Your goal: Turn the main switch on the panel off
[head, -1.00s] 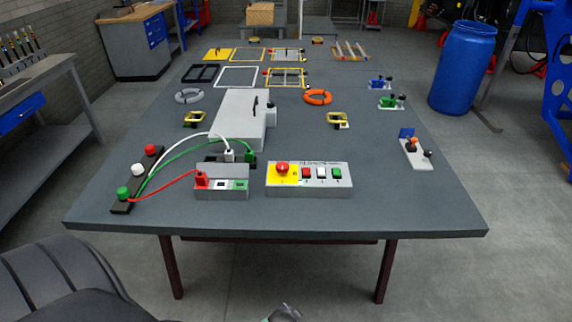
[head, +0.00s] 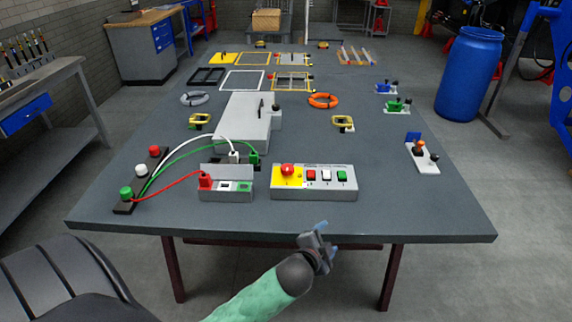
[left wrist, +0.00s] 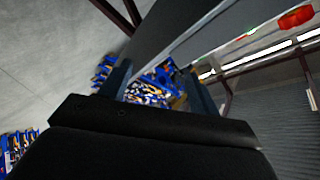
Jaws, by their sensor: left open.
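A grey control panel (head: 314,190) with a yellow section, a red mushroom button (head: 288,170) and red, white and green push buttons sits near the table's front edge. My left gripper (head: 323,238) is open and empty in front of the table's front edge, apart from the panel. Its two fingers (left wrist: 159,88) show in the left wrist view with nothing clearly between them. My right gripper is out of view.
Left of the panel stands a socket box (head: 226,195) with red, white and green cables to a dark strip (head: 140,182). A small switch unit (head: 422,158) sits at the right edge. Free table top (head: 400,215) lies right of the panel.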

